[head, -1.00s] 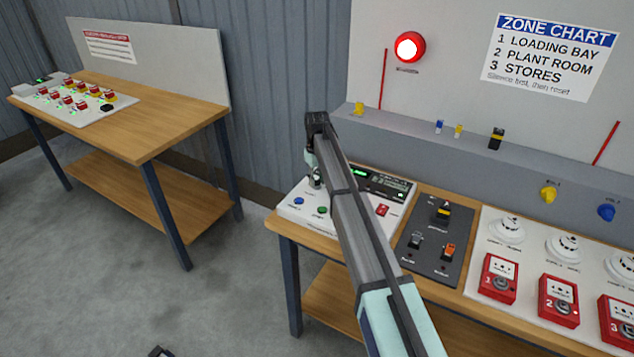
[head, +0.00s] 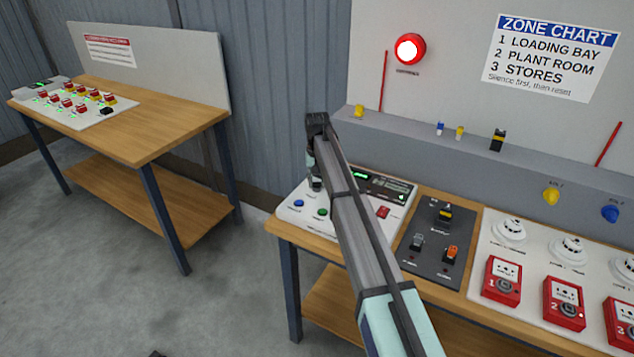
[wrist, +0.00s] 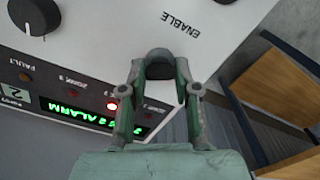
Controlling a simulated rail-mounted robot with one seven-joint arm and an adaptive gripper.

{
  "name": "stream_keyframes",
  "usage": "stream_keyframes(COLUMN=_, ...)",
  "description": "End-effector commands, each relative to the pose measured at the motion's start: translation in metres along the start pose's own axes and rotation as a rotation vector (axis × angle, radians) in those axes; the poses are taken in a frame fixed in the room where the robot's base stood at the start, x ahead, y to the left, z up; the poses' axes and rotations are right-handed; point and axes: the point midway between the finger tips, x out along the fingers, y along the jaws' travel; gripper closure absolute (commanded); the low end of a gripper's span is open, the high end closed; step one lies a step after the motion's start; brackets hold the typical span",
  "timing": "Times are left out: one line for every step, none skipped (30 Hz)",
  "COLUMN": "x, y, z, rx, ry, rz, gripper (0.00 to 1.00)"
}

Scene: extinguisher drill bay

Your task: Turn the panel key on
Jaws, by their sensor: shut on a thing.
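The panel is a white box (head: 312,221) with a blue button, a green button and a small lit display, at the left end of the near bench. In the wrist view the panel (wrist: 110,42) shows the word ENABLE and a green display reading ALARM. A dark grey rounded key head (wrist: 159,57) stands between my fingertips, beside the ENABLE label. My gripper (wrist: 160,78) is shut on the key. In the head view my gripper (head: 315,181) is over the panel's back left part and hides the key. The key's angle is hard to tell.
A lit red beacon (head: 410,49) is on the wall above. A dark switch plate (head: 425,262) and red call points (head: 503,281) lie to the right of the panel. Another bench (head: 150,130) with a control box stands at the left, with open floor between.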

Motion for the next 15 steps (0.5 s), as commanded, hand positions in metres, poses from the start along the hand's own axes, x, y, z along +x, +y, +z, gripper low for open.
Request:
stream_keyframes(x=0.0003, y=-0.0001, z=0.0001, rx=0.004, ry=-0.001, rz=0.0, gripper=1.0)
stream_keyframes(x=0.0003, y=-0.0001, z=0.0001, rx=0.005, ry=-0.001, rz=0.0, gripper=1.0)
stream_keyframes(x=0.0003, y=-0.0001, z=0.0001, rx=0.006, ry=-0.001, rz=0.0, gripper=1.0)
stream_keyframes(x=0.0003, y=-0.0001, z=0.0001, rx=0.006, ry=-0.001, rz=0.0, gripper=1.0)
stream_keyframes(x=0.0003, y=-0.0001, z=0.0001, rx=0.006, ry=-0.001, rz=0.0, gripper=1.0)
stream_keyframes(x=0.0002, y=0.0, z=0.0001, rx=0.006, ry=-0.001, rz=0.0, gripper=1.0)
stream_keyframes(x=0.0002, y=0.0, z=0.0001, rx=0.006, ry=-0.001, rz=0.0, gripper=1.0)
stream_keyframes(x=0.0003, y=0.0, z=0.0001, rx=0.006, ry=-0.001, rz=0.0, gripper=1.0)
stream_keyframes(x=0.0003, y=0.0, z=0.0001, rx=0.006, ry=-0.001, rz=0.0, gripper=1.0)
stream_keyframes(x=0.0003, y=0.0, z=0.0001, rx=0.006, ry=-0.001, rz=0.0, gripper=1.0)
stream_keyframes(x=0.0003, y=0.0, z=0.0001, rx=0.006, ry=-0.001, rz=0.0, gripper=1.0)
stream_keyframes(x=0.0003, y=0.0, z=0.0001, rx=0.005, ry=-0.001, rz=0.0, gripper=0.55)
stream_keyframes(x=0.0003, y=0.0, z=0.0001, rx=0.005, ry=0.0, rz=0.0, gripper=0.44)
stream_keyframes(x=0.0003, y=0.0, z=0.0001, rx=0.005, ry=0.0, rz=0.0, gripper=0.44)
stream_keyframes(x=0.0003, y=0.0, z=0.0001, rx=0.005, ry=0.0, rz=0.0, gripper=0.44)
